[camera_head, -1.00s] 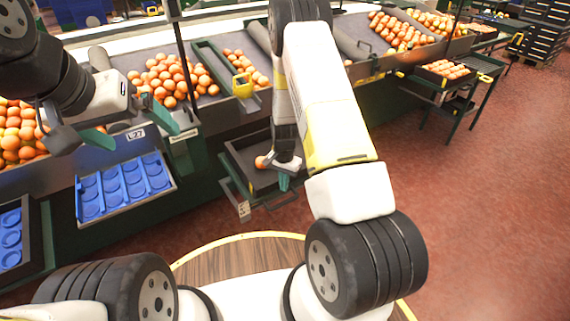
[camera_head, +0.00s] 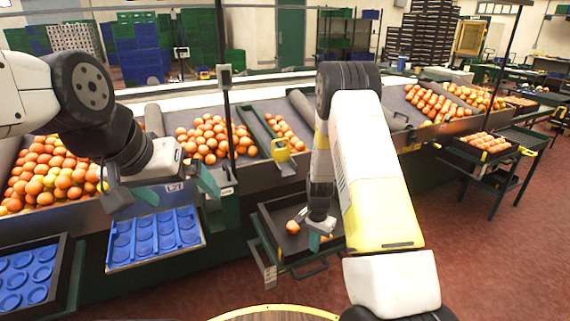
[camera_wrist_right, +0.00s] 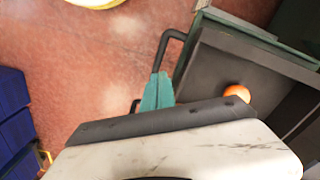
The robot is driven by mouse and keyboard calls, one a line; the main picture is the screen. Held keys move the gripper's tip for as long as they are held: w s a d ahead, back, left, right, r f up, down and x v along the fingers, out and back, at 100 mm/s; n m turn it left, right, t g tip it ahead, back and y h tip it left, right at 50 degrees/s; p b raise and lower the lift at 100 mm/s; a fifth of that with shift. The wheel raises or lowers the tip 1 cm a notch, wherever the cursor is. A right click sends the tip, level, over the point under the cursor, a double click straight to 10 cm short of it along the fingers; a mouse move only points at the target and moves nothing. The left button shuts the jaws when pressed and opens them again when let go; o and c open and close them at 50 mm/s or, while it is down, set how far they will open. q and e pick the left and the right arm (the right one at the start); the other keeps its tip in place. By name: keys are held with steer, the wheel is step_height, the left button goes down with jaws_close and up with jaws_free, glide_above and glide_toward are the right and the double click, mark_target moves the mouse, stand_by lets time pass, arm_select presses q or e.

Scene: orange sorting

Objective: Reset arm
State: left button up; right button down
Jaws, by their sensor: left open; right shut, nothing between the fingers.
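My left gripper (camera_head: 178,190) is open and empty, hanging above a blue tray (camera_head: 112,268) with round cups at the front of the bench. My right gripper (camera_head: 318,238) is shut with nothing between its fingers, low over the front part of a dark open crate (camera_head: 275,210). In the right wrist view its teal fingers (camera_wrist_right: 157,92) are together beside the crate's handle. One orange (camera_head: 292,227) lies in the crate, just left of the right gripper and apart from it. It also shows in the right wrist view (camera_wrist_right: 237,92).
Sloped bins hold many oranges (camera_head: 208,137) along the bench behind both grippers. A second blue cup tray (camera_head: 30,278) is at the lower left. A stand with a crate of oranges (camera_head: 487,143) is at the right. Red floor (camera_head: 480,260) at the right is clear.

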steer(key=s+a+r+n+t+y, duration=0.1)
steer(key=s+r+n+t, duration=0.15)
steer(key=r, duration=1.05)
steer(key=s+a+r+n+t+y, duration=0.1)
steer(key=s+r, duration=0.2)
steer(key=r, duration=1.1)
steer(key=s+r+n+t, duration=0.1)
steer(key=s+r+n, duration=0.1)
steer(key=s+r, duration=0.4)
steer(key=s+r+n+t, duration=0.1)
steer(key=s+r+n, duration=0.2)
steer(key=s+r, duration=0.4)
steer(key=shift+s+t, duration=0.35)
steer(key=shift+s, duration=2.55)
steer(key=shift+r, duration=0.1)
